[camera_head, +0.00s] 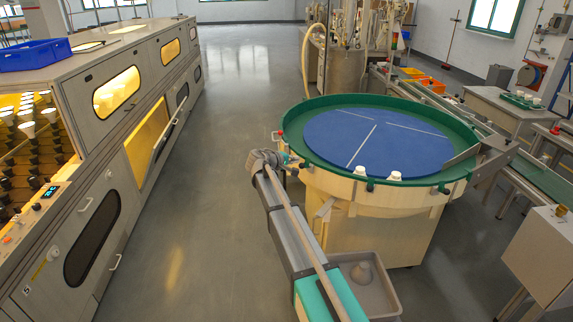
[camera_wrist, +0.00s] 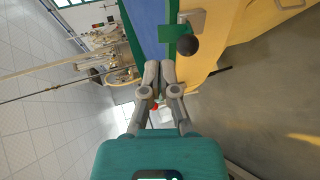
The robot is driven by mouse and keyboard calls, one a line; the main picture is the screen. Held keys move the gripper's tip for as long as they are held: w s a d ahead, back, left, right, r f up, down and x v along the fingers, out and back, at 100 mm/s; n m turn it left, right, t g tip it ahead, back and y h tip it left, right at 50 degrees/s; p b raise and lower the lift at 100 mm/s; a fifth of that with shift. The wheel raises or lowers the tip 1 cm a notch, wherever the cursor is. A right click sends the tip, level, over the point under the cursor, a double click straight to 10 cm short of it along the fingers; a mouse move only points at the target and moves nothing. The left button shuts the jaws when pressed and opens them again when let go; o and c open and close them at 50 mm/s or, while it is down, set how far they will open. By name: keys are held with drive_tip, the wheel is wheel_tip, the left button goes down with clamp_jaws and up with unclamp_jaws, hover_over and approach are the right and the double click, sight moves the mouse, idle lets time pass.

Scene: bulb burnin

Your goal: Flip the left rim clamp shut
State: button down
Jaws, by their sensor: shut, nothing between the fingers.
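The round turntable has a blue top (camera_head: 375,140) and a green rim (camera_head: 320,108). My gripper (camera_wrist: 160,66) is shut and empty, its fingertips close to the rim's edge in the wrist view. A rim clamp with a green plate and a dark ball knob (camera_wrist: 188,46) shows just right of and above the fingertips, apart from them. In the head view my gripper (camera_head: 288,160) is at the rim's left front, mostly hidden by my arm. Other dark knobs sit along the front rim (camera_head: 370,186) and front right (camera_head: 443,189). Whether the clamp is open cannot be told.
A grey bin (camera_head: 380,290) with a pale object stands below the turntable's front. A red knob (camera_head: 280,133) sits at its left edge. The burn-in cabinet (camera_head: 110,140) stands left, with clear floor (camera_head: 225,100) between. A conveyor (camera_head: 540,170) runs at the right.

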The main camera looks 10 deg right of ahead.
sight(308, 159)
drive_tip(key=b+x, duration=0.1)
drive_tip(key=x, duration=0.5)
drive_tip(key=shift+b, duration=0.35)
drive_tip(key=shift+d, duration=0.1)
